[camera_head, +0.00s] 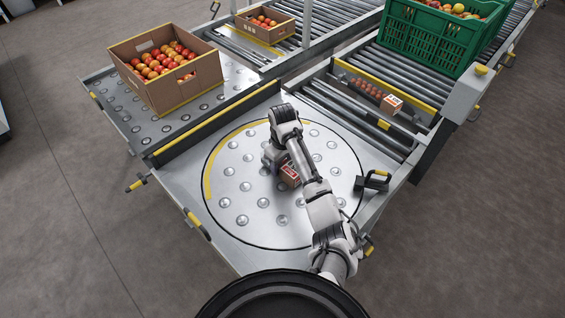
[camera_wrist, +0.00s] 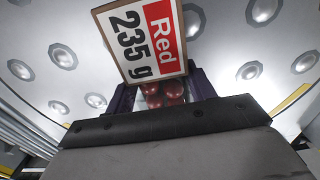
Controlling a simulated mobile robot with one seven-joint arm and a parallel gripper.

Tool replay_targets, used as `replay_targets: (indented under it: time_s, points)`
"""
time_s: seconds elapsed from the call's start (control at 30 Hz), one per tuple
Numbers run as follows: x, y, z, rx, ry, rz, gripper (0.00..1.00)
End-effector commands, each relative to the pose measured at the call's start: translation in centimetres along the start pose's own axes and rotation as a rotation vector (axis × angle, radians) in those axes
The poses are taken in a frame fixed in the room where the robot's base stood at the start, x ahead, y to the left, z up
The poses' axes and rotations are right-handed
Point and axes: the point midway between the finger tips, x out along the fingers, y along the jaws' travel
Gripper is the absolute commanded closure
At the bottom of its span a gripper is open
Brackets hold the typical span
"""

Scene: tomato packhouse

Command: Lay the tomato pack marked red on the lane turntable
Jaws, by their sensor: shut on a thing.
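The turntable (camera_head: 238,191) is a round silver plate with ball studs and a partial yellow edge line, set in the lane. My gripper (camera_head: 282,167) is over its middle, pointing down and shut on the tomato pack marked red (camera_head: 290,176). In the wrist view the pack (camera_wrist: 140,42) shows a card reading "Red 235 g", with dark red tomatoes behind it between the dark fingers of my gripper (camera_wrist: 160,98). The pack is low over the studs. I cannot tell whether its underside touches the plate.
A black handle (camera_head: 373,182) stands at the turntable's right edge. A cardboard crate of tomatoes (camera_head: 178,98) is on the ball table at left, a smaller crate (camera_head: 262,33) behind. Around my gripper the plate is clear.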

Motion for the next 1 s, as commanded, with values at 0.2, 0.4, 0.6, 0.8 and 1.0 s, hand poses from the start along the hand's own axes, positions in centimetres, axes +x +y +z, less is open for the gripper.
replay_targets:
  time_s: [0.2, 0.4, 0.6, 0.8, 1.0]
  points:
    - [0.3, 0.0, 0.0, 0.000, 0.001, 0.000, 0.75]
    - [0.3, 0.0, 0.0, 0.000, 0.001, 0.000, 0.23]
    - [0.3, 0.0, 0.0, 0.000, 0.001, 0.000, 0.20]
    - [-0.3, 0.0, -0.1, -0.001, 0.002, 0.001, 0.20]
    - [-3.8, 0.0, -0.1, -0.002, 0.004, 0.002, 0.20]
